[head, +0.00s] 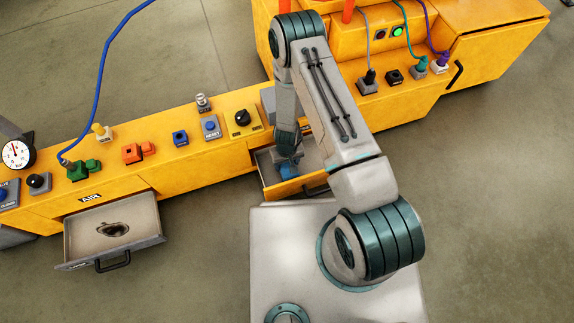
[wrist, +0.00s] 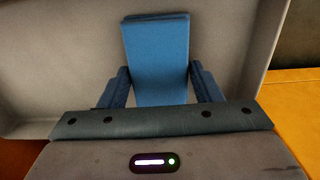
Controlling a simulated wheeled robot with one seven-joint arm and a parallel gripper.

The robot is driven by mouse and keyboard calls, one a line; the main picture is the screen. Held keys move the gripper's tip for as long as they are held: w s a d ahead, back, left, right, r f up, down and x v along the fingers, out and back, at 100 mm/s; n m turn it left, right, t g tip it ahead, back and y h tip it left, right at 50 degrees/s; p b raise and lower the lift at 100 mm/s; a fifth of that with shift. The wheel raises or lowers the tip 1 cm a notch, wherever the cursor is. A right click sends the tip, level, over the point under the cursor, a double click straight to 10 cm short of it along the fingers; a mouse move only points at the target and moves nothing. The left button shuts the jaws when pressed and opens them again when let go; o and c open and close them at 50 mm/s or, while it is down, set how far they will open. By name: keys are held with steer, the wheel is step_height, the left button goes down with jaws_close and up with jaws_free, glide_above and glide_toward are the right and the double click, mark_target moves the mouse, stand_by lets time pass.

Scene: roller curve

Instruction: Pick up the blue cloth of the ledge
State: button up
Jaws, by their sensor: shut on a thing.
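The blue cloth (wrist: 157,45) looks like a flat, folded rectangular block in the wrist view. My gripper (wrist: 158,72) is shut on it, with one dark blue finger on each side. In the head view, the blue cloth (head: 288,172) is a small patch at my gripper (head: 287,163), partly hidden by it. Both are inside or just above an open grey-lined drawer (head: 268,160) in the yellow console. I cannot tell whether the cloth still touches the drawer floor.
The yellow console (head: 160,178) carries knobs, buttons, plugs and a gauge (head: 17,154). A second open drawer (head: 75,243) with a dark patch in it is at the left. A blue cable (head: 97,85) rises at the left. Drawer walls surround my gripper closely.

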step_height(320, 180, up, 28)
steer(key=p, duration=1)
